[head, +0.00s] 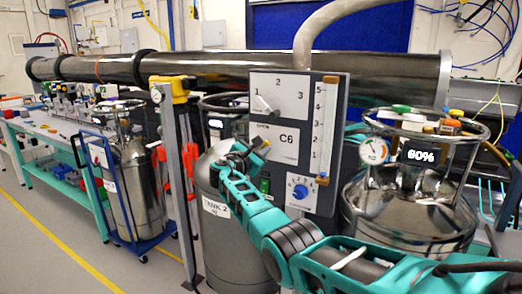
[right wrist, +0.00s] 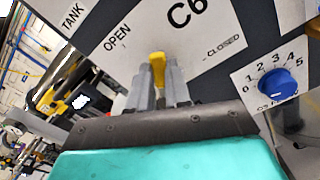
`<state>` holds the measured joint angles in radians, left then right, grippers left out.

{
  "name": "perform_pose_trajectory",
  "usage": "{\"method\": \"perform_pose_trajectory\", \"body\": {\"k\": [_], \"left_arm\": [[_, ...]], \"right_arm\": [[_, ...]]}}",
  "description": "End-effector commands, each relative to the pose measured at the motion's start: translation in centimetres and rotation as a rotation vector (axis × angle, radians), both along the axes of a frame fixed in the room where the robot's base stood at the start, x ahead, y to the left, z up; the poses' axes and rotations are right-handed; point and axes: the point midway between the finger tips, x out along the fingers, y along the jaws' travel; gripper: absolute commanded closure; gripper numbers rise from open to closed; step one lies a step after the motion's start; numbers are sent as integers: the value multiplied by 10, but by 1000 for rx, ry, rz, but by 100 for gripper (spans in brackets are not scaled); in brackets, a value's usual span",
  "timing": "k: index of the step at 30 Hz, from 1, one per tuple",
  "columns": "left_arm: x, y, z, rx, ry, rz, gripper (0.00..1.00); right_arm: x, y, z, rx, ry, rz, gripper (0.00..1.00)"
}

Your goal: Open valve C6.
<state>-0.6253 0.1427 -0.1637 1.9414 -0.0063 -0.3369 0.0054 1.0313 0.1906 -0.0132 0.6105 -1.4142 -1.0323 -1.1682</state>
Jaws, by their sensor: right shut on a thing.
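The valve C6 panel (head: 297,160) is a dark grey box with white plates, marked C6 and OPEN in the head view. The right wrist view shows the C6 plate (right wrist: 222,62) with OPEN at left and CLOSED at right. The yellow valve handle (right wrist: 157,62) lies between those two words; its exact angle is hard to tell. It also shows as a small yellow tip in the head view (head: 263,143). My right gripper (right wrist: 158,78) is shut on the handle; it also shows at the panel's left edge (head: 250,153). My left gripper is not in view.
The same panel has a selector lever (head: 263,105) marked 1 to 3, a slider scale (head: 325,125), a green switch (head: 265,185) and a blue knob (head: 300,191). Tank 2 (head: 218,240) stands below left. A steel tank with a 60% display (head: 421,156) stands right.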

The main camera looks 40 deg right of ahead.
Motion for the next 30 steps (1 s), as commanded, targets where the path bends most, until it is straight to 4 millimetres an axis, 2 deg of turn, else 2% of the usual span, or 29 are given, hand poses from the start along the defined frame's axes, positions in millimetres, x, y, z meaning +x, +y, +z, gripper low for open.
{"method": "perform_pose_trajectory", "body": {"k": [3,15,30], "left_arm": [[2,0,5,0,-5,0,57],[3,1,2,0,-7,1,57],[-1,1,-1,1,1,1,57]], "right_arm": [[4,1,3,-43,100,-3,100],[14,6,5,-145,350,-3,100],[17,8,5,-179,436,-1,100]]}}
